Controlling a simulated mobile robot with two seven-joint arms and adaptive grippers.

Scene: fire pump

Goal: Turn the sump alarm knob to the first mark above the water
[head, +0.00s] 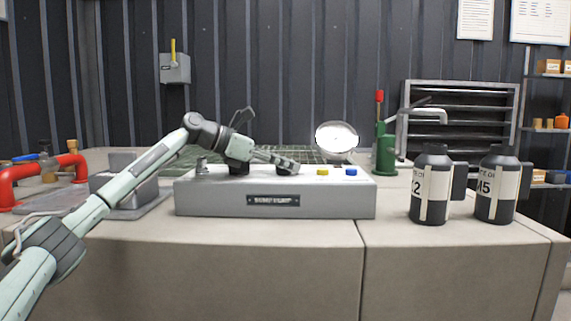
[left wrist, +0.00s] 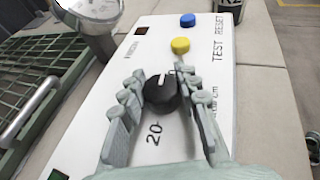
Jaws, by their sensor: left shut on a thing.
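The black knob (left wrist: 160,93) sits on the white top of the control box (head: 340,208), between the fingers of my left gripper (left wrist: 160,80). Its pale pointer line faces the top of the left wrist view. A printed 20 shows below the knob; other scale print is partly hidden by the right finger. In the head view my left gripper (head: 287,167) is low over the box top, and the knob is hard to make out there. The green sump grating (head: 305,155) lies behind the box; I cannot make out a water level. My right gripper is not in view.
A yellow button (left wrist: 180,45) and a blue button (left wrist: 188,20) sit beyond the knob, labelled TEST and RESET. A round gauge (head: 337,137) stands behind the box. Two dark bottles (head: 431,190) (head: 496,190) stand at the right. The counter's front strip is clear.

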